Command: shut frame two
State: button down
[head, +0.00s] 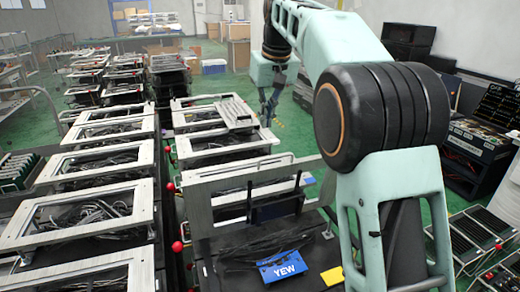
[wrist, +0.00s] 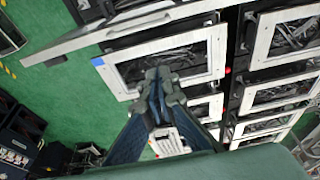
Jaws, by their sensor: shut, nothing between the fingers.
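Hinged light-grey frames sit over boxes of cables in long rows. No number shows, so I cannot tell which is frame two. In the head view the nearest frame of the right row (head: 310,181) is tilted up above an open box with a blue YEW sign (head: 282,266). Farther back, a frame (head: 236,114) looks partly raised. My gripper (head: 268,118) is beside that frame, to its right. In the wrist view my gripper (wrist: 158,76) is shut and empty, over a flat-lying frame (wrist: 213,52). A raised frame (wrist: 105,35) slants across the upper left.
A left row of frames (head: 90,213) runs alongside, with red knobs (head: 177,247) in the gap. A yellow card (head: 332,276) lies by the blue sign. Dark equipment (head: 482,140) stands at right. Green floor (wrist: 60,100) is free beside the row.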

send_over(268, 166)
jog(key=w+a, duration=0.2)
jog(key=w, duration=0.2)
notch_tip(268, 166, down, 8)
jog(key=f, duration=0.1)
jog(key=shift+s+d+r, duration=0.1)
jog(key=shift+s+d, duration=0.2)
jog(key=shift+s, duration=0.35)
jog(key=shift+s+d+r, duration=0.1)
jog(key=shift+s+d, duration=0.25)
jog(key=shift+s, duration=0.25)
jog(key=shift+s+d+r, duration=0.1)
jog(key=shift+s+d, duration=0.2)
jog(key=shift+s, duration=0.35)
jog(key=shift+f, duration=0.1)
